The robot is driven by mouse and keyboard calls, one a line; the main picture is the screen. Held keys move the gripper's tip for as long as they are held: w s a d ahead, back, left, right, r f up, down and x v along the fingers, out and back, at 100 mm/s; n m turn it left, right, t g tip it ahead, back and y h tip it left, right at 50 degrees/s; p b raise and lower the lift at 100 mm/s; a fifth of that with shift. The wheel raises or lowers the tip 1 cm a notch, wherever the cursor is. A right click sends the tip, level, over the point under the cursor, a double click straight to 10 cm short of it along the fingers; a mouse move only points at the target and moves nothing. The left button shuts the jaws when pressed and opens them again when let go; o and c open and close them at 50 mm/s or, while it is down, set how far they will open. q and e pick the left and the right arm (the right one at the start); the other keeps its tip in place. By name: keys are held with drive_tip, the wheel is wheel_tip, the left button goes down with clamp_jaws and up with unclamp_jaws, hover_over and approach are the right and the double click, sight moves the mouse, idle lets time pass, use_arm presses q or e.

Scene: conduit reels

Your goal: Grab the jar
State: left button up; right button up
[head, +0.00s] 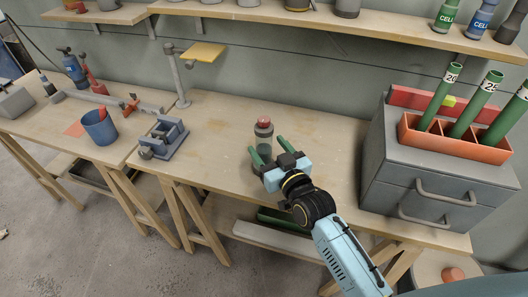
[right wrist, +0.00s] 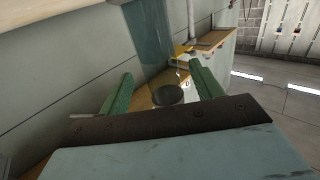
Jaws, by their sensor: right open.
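The jar (head: 264,138) stands upright on the wooden workbench (head: 225,125). In the right wrist view, a see-through bluish cylinder, which looks like the jar (right wrist: 148,40), shows beyond and between the open fingers (right wrist: 162,85). I cannot tell whether either finger touches it. My left gripper is not in view.
A grey drawer cabinet (head: 440,172) with an orange tray (head: 460,147) of green tubes stands to the right. A blue cup (head: 100,128) and a grey vise (head: 163,138) are to the left. A shelf (head: 330,24) runs above. The bench around the jar is clear.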

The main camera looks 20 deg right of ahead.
drive_tip(key=w, duration=0.2)
drive_tip(key=w+a, duration=0.1)
drive_tip(key=w, duration=0.1)
drive_tip(key=shift+w+r+b, duration=0.15)
drive_tip(key=shift+w+b, duration=0.1)
drive_tip(key=shift+b, duration=0.05)
drive_tip(key=shift+r, duration=0.1)
drive_tip(key=c, duration=1.2)
